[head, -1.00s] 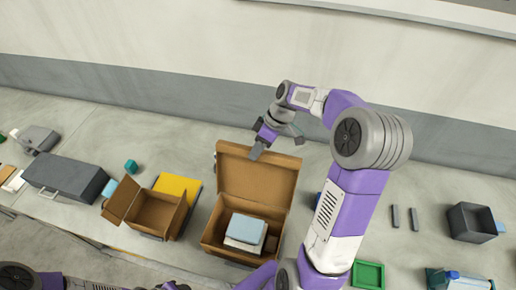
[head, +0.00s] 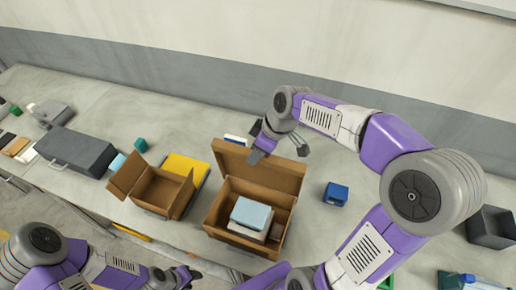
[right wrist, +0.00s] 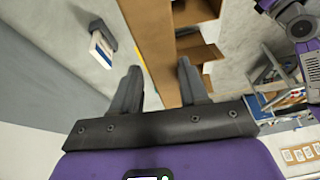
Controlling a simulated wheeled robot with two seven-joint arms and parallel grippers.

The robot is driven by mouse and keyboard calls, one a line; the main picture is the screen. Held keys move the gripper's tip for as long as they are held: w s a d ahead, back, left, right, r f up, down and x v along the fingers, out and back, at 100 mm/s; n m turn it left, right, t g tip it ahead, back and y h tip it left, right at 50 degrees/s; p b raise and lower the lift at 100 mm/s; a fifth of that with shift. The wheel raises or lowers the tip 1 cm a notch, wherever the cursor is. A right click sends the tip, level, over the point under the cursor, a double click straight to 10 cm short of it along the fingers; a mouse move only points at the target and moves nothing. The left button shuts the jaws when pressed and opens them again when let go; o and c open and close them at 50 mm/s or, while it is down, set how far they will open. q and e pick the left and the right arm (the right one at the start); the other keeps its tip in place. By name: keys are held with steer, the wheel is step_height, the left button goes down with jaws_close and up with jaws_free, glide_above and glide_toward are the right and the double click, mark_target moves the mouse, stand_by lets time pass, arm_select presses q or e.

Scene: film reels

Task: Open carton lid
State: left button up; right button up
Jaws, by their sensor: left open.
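The carton (head: 215,217) stands open on the table in the head view, with a light blue block and a white item (head: 250,214) inside. Its brown lid (head: 255,174) is raised along the far side. My right gripper (head: 263,149) is at the lid's top edge. In the right wrist view its two fingers (right wrist: 160,88) are apart, with the brown lid panel (right wrist: 158,50) running between them; firm contact cannot be told. My left gripper (head: 183,277) is low in the head view, open and empty, in front of the table, away from the carton.
A smaller open carton (head: 153,190) and a yellow pad (head: 187,168) lie left of the carton. A blue box (head: 336,194) and grey bin (head: 490,229) are to the right. A wall runs behind.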

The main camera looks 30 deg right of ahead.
steer(key=shift+o, duration=0.9)
steer(key=shift+d, duration=0.1)
steer(key=shift+v, duration=3.8)
